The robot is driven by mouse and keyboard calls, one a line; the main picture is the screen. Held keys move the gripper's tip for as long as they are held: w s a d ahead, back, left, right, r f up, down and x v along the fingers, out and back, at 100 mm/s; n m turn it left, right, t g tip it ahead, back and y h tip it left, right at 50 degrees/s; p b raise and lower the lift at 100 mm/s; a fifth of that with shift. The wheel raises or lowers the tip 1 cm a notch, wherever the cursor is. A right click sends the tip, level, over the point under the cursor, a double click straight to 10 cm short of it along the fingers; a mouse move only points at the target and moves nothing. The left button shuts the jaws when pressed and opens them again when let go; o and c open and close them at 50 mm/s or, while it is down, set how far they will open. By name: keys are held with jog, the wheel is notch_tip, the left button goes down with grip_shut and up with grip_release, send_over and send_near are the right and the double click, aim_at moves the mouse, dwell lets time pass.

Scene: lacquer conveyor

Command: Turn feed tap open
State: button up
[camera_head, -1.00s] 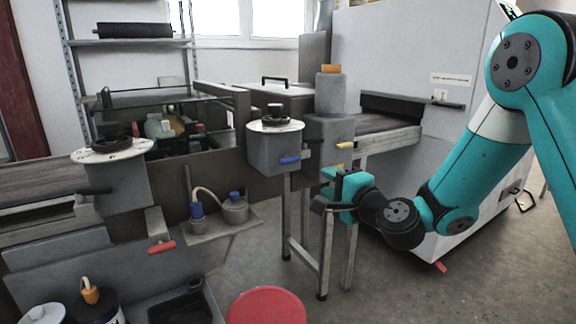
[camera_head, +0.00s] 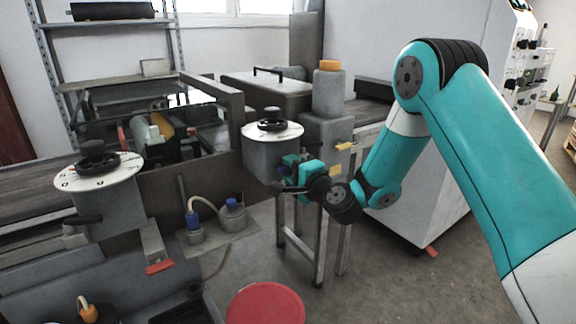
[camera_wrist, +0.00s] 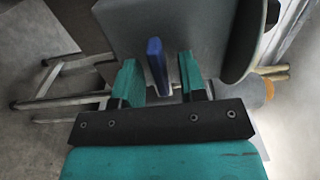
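A blue lever (camera_wrist: 156,68), apparently the tap handle, sticks out from the grey dial-topped box (camera_head: 268,157) at the centre of the head view. No label shows which lever is the feed tap. My gripper (camera_wrist: 159,62) is open, with its two teal fingers on either side of the blue lever in the wrist view. A gap shows between the lever and each finger. In the head view my gripper (camera_head: 298,172) is at the front right of the box and largely hides the lever. A red lever (camera_head: 159,267) and a yellow lever (camera_head: 346,147) show elsewhere.
A second dial box (camera_head: 103,205) stands at the left. Two small blue-topped pots (camera_head: 232,215) sit on a shelf below the conveyor side. A red round lid (camera_head: 265,304) is at the front. A large white cabinet (camera_head: 425,190) stands behind my arm.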

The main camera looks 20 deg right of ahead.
jog(key=shift+a, duration=0.15)
grip_shut()
jog(key=shift+f+n+b, duration=0.1)
jog(key=shift+n+b, duration=0.3)
jog(key=n+b, duration=0.3)
jog(key=shift+f+n, duration=0.15)
jog(key=shift+n, duration=0.15)
jog(key=n+b, duration=0.5)
jog(key=b, duration=0.1)
jog(key=n+b, duration=0.6)
jog(key=b, duration=0.1)
jog(key=shift+n+b, duration=1.25)
jog(key=shift+n, duration=0.05)
jog(key=shift+r, duration=0.2)
